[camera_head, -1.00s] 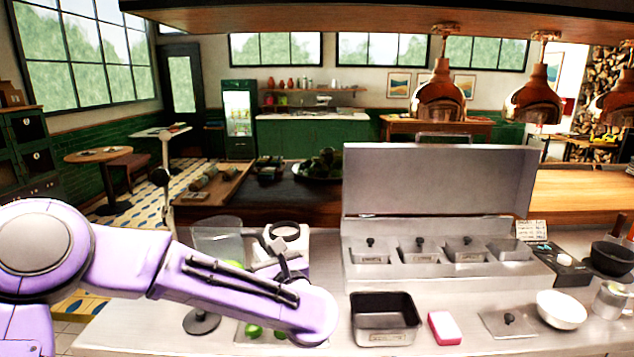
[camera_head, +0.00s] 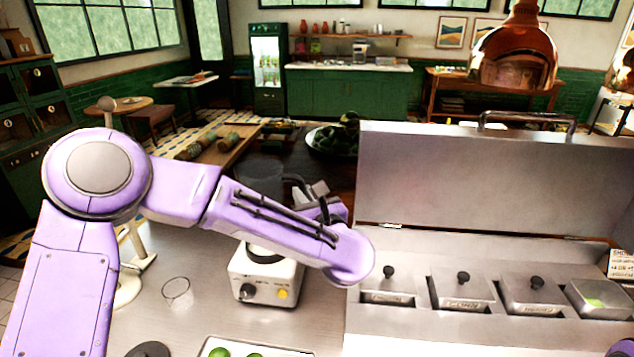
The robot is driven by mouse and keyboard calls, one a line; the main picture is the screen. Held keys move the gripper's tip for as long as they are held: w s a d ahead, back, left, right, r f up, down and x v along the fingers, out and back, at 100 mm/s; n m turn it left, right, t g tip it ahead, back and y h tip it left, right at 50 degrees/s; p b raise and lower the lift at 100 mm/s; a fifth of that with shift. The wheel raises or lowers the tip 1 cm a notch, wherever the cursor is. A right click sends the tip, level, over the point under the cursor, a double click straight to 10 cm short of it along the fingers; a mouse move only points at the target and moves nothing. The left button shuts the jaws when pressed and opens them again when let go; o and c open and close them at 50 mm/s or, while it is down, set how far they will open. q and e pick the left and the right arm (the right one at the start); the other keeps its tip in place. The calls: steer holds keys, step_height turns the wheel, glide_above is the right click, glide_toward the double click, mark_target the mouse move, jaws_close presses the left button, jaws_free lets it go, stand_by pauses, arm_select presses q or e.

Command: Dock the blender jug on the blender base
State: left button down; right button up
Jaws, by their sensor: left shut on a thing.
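The blender base (camera_head: 262,283) is a white block with a black dial, a yellow button and a dark round seat on top. It stands on the steel counter left of the middle. The blender jug (camera_head: 258,178) is clear and dark-tinted, and shows above and beyond my left forearm. My left gripper (camera_head: 318,200) is shut on the jug at its handle side. The jug shows higher in the picture than the base, apart from its seat. My forearm hides the jug's lower part, so its exact height and alignment over the seat cannot be told.
A steel topping station with a raised lid (camera_head: 500,185) stands close on the right. A clear glass (camera_head: 177,291) stands left of the base. A tray (camera_head: 212,345) with limes lies in front. A copper lamp (camera_head: 514,58) hangs at upper right.

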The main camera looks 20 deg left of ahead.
arm_select(q)
steer(key=f, duration=0.1)
steer(key=f+b, duration=0.1)
steer(key=f, duration=0.1)
steer(key=f+b, duration=0.1)
steer(key=f, duration=0.1)
steer(key=shift+s+f, duration=0.15)
steer(key=shift+s, duration=0.15)
steer(key=shift+w, duration=0.1)
steer(key=shift+b, duration=0.3)
steer(key=shift+s+d+b, duration=0.15)
steer(key=shift+s+b, duration=0.05)
steer(key=shift+b, duration=0.2)
stand_by(0.4)
